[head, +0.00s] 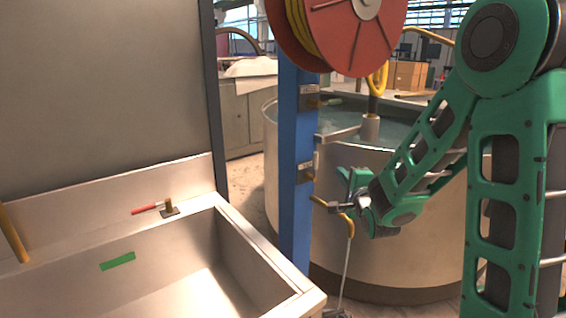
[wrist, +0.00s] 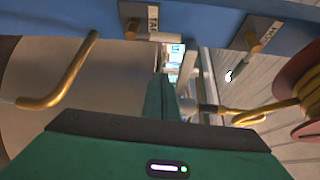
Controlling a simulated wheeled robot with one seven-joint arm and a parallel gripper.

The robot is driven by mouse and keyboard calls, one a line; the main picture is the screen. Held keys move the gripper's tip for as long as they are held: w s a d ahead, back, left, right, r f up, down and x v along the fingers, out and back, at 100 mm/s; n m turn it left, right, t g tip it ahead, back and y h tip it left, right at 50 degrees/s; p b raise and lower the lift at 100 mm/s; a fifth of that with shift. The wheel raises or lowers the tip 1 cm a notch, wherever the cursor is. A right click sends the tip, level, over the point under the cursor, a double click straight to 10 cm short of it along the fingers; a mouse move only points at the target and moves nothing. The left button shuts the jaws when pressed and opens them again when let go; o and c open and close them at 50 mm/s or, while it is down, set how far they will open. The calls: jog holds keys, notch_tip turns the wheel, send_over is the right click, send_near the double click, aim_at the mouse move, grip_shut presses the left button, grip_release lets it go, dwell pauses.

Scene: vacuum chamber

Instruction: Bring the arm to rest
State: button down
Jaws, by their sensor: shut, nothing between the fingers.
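My arm (head: 430,140) is green and stands bent at the right of the head view. Its forearm slopes down and left. In the wrist view the green gripper body fills the bottom, and part of a finger shows in the middle. The fingers are shut with nothing seen between them. I cannot tell whether the gripper touches the post or the hook.
A red reel (head: 340,35) with yellow hose hangs on the post. A round metal tank (head: 390,270) of water stands behind my gripper. A steel sink (head: 255,240) with a red-handled valve (head: 148,208) is at the left.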

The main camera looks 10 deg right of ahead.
jog(key=s+d+f+n+g+h, duration=0.1)
jog(key=s+d+f+n+g, duration=0.3)
jog(key=s, duration=0.5)
jog(key=s+d+f+n+g+h, duration=0.1)
jog(key=s+d+f+n+g, duration=0.15)
jog(key=s+d+g, duration=0.5)
jog(key=s+a+n+g+y, duration=0.2)
jog(key=s+a+n+g, duration=0.1)
jog(key=s, duration=1)
jog(key=s+a+n+g+y, duration=0.2)
jog(key=s+n+g, duration=0.1)
jog(key=s, duration=1)
jog(key=shift+a+r+n, duration=0.15)
jog(key=shift+a+n, duration=0.25)
jog(key=shift+n, duration=0.15)
jog(key=shift+w, duration=0.1)
jog(key=shift+w+f, duration=0.25)
jog(key=shift+w, duration=0.3)
